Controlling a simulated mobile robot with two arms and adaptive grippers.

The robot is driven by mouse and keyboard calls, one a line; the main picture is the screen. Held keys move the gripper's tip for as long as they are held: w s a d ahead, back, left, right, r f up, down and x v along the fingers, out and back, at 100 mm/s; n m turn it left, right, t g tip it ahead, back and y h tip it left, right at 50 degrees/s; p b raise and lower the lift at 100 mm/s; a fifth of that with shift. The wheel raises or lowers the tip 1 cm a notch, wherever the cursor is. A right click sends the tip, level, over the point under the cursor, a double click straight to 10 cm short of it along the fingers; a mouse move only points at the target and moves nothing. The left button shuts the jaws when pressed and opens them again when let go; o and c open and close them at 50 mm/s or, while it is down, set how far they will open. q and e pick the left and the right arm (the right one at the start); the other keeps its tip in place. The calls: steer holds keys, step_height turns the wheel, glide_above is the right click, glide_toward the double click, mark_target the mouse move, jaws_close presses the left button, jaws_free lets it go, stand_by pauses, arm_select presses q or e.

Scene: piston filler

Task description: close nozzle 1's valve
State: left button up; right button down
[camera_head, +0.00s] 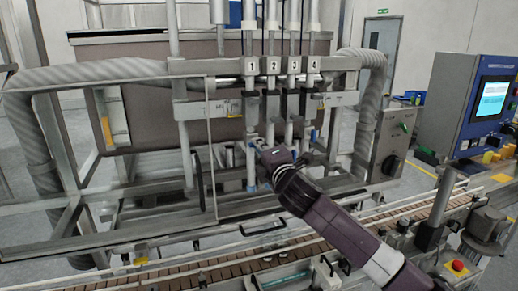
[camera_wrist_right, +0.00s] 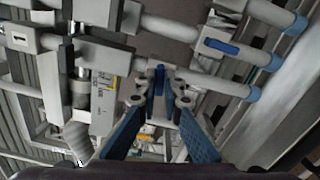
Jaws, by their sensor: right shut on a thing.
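Nozzle 1 (camera_head: 250,108) is the leftmost of the row of numbered upright nozzles on the filler, under the label "1". My right gripper (camera_head: 260,150) reaches in from the lower right to its lower part. In the right wrist view, the two blue-padded fingers of my right gripper (camera_wrist_right: 160,101) close on the blue valve handle (camera_wrist_right: 158,79) of nozzle 1. The handle appears crosswise to the nozzle tube there. Its grip end is partly hidden between the fingertips. My left gripper is in neither view.
Nozzles 2, 3 and 4 (camera_head: 313,105) stand close on the right. A neighbour's blue lever (camera_wrist_right: 220,46) lies along its tube in the wrist view. The conveyor (camera_head: 190,277) runs below. A control box (camera_head: 397,142) and a blue screen cabinet (camera_head: 470,105) are farther right.

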steer(key=shift+f+m, duration=0.15)
steer(key=shift+m, duration=0.95)
steer(key=c, duration=2.1)
jaws_free()
steer(key=v, duration=1.2)
steer(key=shift+d, duration=0.1)
